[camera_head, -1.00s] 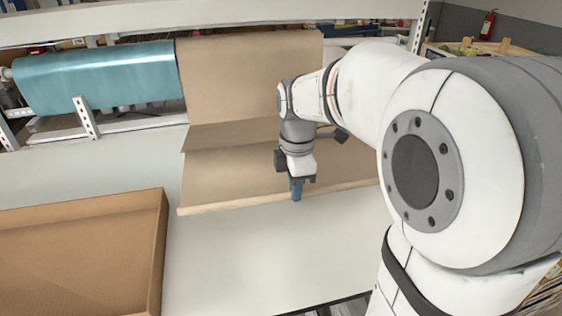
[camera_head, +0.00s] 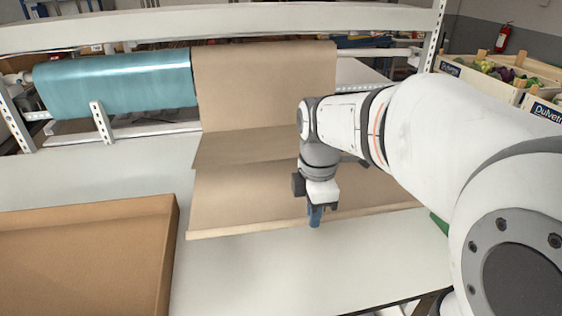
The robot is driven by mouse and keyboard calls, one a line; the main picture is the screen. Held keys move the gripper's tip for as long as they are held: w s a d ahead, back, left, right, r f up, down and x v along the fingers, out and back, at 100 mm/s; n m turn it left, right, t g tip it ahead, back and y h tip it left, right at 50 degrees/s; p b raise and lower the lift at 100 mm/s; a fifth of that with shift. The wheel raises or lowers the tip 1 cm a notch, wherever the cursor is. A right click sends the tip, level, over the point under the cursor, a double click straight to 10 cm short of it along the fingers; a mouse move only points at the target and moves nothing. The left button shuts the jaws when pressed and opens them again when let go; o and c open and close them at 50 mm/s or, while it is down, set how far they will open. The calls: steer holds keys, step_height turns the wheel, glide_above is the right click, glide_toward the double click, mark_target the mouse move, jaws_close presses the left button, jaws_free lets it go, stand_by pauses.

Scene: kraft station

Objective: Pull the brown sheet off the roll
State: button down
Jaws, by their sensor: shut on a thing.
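The brown sheet (camera_head: 235,203) hangs down from the brown roll (camera_head: 265,80) at the back of the table and lies forward over the tabletop. It has a fold where it meets the table, and its front edge is a pale, thicker strip. My gripper (camera_head: 315,218) points down at this front edge, right of the sheet's middle. Its blue fingertips are shut on the edge of the brown sheet. The right part of the sheet is partly hidden behind my arm.
A teal roll (camera_head: 115,85) is mounted left of the brown one, with a metal bracket (camera_head: 98,122) before it. An open cardboard box (camera_head: 90,215) stands front left. White tabletop (camera_head: 250,275) is clear in front of the sheet. Crates of produce (camera_head: 490,80) stand back right.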

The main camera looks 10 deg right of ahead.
steer(key=shift+s, duration=0.15)
steer(key=shift+s+r, duration=0.2)
steer(key=shift+s, duration=2.2)
steer(key=shift+r, duration=0.15)
